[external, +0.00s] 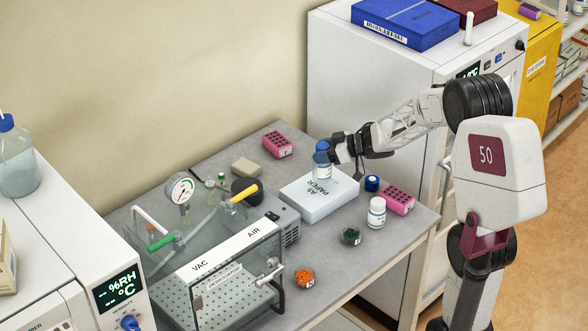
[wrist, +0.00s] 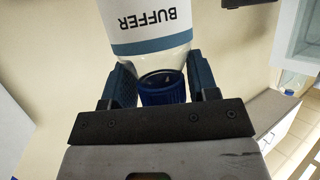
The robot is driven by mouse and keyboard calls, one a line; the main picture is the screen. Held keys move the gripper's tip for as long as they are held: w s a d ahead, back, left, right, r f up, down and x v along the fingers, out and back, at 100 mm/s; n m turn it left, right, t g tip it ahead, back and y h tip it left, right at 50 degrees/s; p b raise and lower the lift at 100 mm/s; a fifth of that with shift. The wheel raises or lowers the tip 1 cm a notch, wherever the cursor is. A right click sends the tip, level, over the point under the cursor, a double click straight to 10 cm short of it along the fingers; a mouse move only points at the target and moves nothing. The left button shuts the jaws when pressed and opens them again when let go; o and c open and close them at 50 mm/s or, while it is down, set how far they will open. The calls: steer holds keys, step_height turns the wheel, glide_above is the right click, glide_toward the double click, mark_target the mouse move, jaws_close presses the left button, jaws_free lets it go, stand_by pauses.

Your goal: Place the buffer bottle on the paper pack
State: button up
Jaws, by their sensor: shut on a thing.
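The buffer bottle (external: 322,165) is clear with a white label and a blue cap. It is upright at the paper pack (external: 306,205), a white block marked A5 PAPER on the grey bench. I cannot tell whether its base touches the pack's top. My gripper (external: 330,148) is shut on the bottle at its cap end. In the wrist view the bottle (wrist: 150,40) shows its BUFFER label, with the blue cap between the fingers of my gripper (wrist: 163,85). The paper pack is not visible in the wrist view.
A white capped bottle (external: 376,213), a small blue-capped item (external: 372,183) and a pink rack (external: 398,201) stand right of the pack. A clear desiccator box (external: 235,275) is in front left. Another pink rack (external: 277,145) and a beige block (external: 246,167) lie behind.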

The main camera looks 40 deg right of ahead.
steer(key=shift+w+d, duration=0.15)
steer(key=shift+w, duration=0.35)
steer(key=shift+f, duration=1.8)
steer(key=o, duration=1.1)
steer(key=shift+f, duration=0.1)
